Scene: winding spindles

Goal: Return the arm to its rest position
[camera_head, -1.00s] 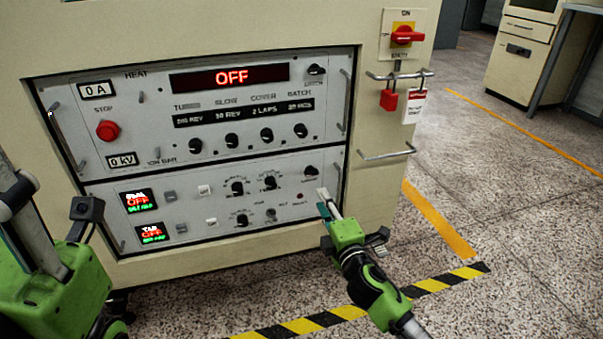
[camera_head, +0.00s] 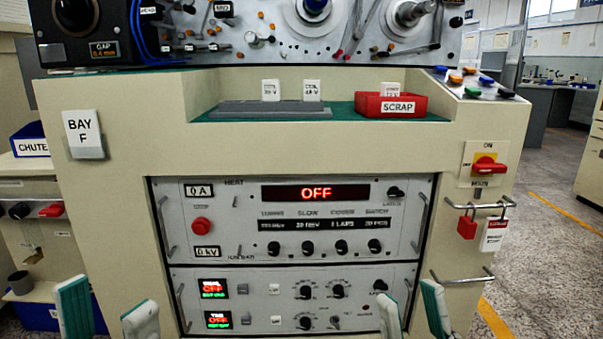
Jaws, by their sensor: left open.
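My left gripper (camera_head: 106,298) shows at the bottom left of the head view. Its two pale, green-edged fingers stand apart with nothing between them. My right gripper (camera_head: 409,294) shows at the bottom, right of centre, its two fingers apart and empty in front of the lower control panel's right end. The rest of both arms is below the picture. Behind them stands the cream machine (camera_head: 330,150) with its control panel (camera_head: 300,222). The red display (camera_head: 315,193) reads OFF.
On the machine's ledge are a red SCRAP tray (camera_head: 397,108) and a grey plate (camera_head: 268,108). A red rotary switch (camera_head: 487,166), a red padlock (camera_head: 467,228) and metal handles sit at the right. A blue CHUTE bin (camera_head: 30,142) is at the left.

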